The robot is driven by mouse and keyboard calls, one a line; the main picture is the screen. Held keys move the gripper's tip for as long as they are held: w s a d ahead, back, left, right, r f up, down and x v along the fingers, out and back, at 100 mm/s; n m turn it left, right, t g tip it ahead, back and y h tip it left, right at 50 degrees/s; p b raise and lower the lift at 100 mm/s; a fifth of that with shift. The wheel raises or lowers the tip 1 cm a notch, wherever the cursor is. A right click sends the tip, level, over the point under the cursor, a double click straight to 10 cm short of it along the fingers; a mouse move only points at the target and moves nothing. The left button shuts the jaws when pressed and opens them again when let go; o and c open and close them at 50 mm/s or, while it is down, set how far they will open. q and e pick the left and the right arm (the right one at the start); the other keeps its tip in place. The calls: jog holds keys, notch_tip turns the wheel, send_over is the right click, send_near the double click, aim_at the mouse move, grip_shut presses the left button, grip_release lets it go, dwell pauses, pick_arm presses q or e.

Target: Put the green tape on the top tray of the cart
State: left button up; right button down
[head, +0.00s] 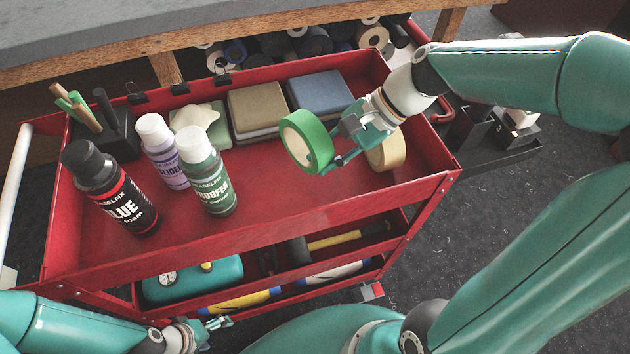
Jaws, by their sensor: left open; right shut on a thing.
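The green tape (316,133) is a roll with a pale core face, held tilted on its edge. My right gripper (343,155) is shut on it over the right part of the cart's top tray. Whether the roll touches the tray floor is hard to tell. The red cart (300,216) stands in front of me, with its top tray open upward. My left gripper (215,325) is low at the bottom left, outside the cart near its lower shelf, open and empty.
Three bottles (211,178) stand at the tray's left, beside a dark holder (118,135) with tools. Boxes, one blue (320,91), line the back. A tan tape roll (387,152) lies right of the gripper. The tray's middle front is clear. A bench (130,52) stands behind.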

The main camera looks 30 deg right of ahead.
notch_tip(320, 180, down, 4)
jog(key=shift+w+f, duration=0.1)
notch_tip(320, 180, down, 4)
jog(key=shift+r+b, duration=0.15)
jog(key=shift+b, duration=0.5)
jog(key=shift+f, duration=0.4)
jog(key=shift+r, duration=0.1)
jog(key=shift+f, duration=0.25)
jog(key=c, duration=1)
grip_release()
jog(key=shift+c, duration=0.2)
